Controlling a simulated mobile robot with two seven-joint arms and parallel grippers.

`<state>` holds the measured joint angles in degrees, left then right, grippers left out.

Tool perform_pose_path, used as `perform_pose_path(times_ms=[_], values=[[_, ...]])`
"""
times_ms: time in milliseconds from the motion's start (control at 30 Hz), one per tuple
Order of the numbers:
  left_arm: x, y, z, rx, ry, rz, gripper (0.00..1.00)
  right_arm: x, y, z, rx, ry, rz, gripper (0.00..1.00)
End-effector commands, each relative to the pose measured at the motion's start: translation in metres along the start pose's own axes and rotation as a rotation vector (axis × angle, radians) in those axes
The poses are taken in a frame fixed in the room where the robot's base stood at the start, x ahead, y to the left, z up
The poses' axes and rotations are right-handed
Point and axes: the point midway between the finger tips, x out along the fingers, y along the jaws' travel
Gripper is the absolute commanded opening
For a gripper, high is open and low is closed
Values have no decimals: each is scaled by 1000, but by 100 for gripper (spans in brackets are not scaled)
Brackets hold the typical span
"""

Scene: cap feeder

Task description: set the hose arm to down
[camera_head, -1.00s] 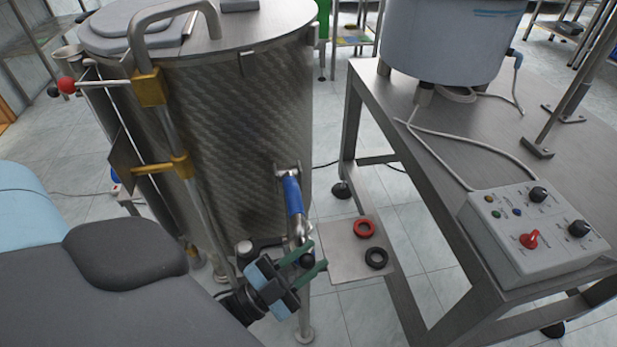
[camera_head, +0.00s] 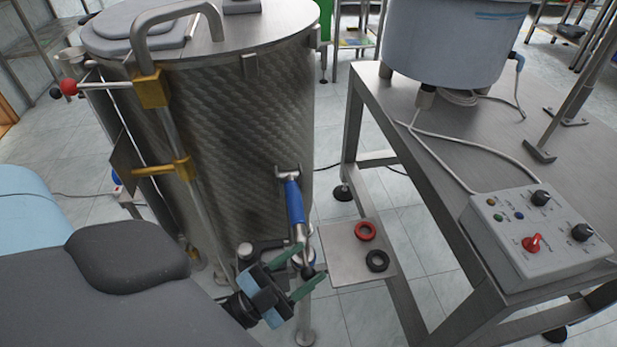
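A short arm with a blue sleeve (camera_head: 294,202) hangs from a bracket on the front of the steel tank (camera_head: 235,130); I take it for the hose arm. A gap shows between the fingers; whether either one touches the ball I cannot tell. My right gripper is out of view.
A steel table (camera_head: 445,205) on the right carries a control box (camera_head: 530,240) and a grey-blue drum (camera_head: 455,45).

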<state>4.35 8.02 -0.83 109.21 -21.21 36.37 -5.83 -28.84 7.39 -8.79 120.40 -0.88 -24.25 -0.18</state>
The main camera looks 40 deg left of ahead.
Motion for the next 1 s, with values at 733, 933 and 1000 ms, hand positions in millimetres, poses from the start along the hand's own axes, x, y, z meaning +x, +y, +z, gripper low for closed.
perform_pose_path(times_ms=[733,933,1000], values=[[-61,0,0,0,-1,1,50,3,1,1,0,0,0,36],[-61,0,0,0,-1,1,50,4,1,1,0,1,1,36],[-61,0,0,0,0,1,50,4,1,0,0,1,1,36]])
